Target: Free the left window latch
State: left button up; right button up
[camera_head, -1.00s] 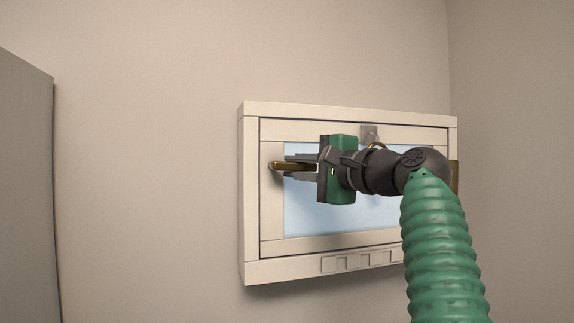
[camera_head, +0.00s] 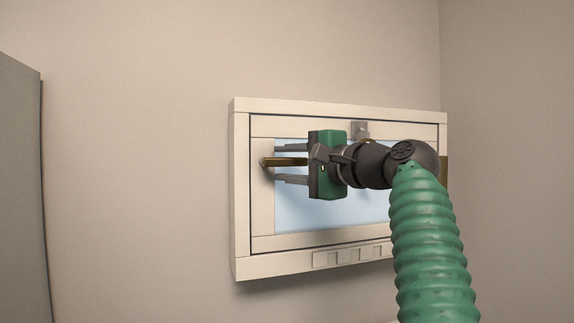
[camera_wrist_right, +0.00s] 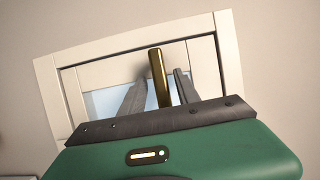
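The left window latch (camera_head: 286,161) is a brass lever on the left side of the window's inner frame, lying level and pointing right. My right gripper (camera_head: 277,163) is open, with one finger above the latch and one below, and gaps to both. In the right wrist view the latch (camera_wrist_right: 159,78) stands between the two spread fingers of my right gripper (camera_wrist_right: 161,74). My left gripper is not in view.
The cream window frame (camera_head: 241,190) is on the wall around a pale blue pane (camera_head: 295,213). Another brass part (camera_head: 444,170) shows at its right edge, partly behind my arm. A grey fitting (camera_head: 360,130) is at the top. A grey panel (camera_head: 18,190) stands far left.

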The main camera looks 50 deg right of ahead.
jog(key=s+a+b, duration=0.2)
jog(key=s, duration=1.4)
jog(key=shift+s+a+b, duration=0.35)
jog(key=shift+w+d, duration=0.1)
jog(key=shift+w, duration=0.05)
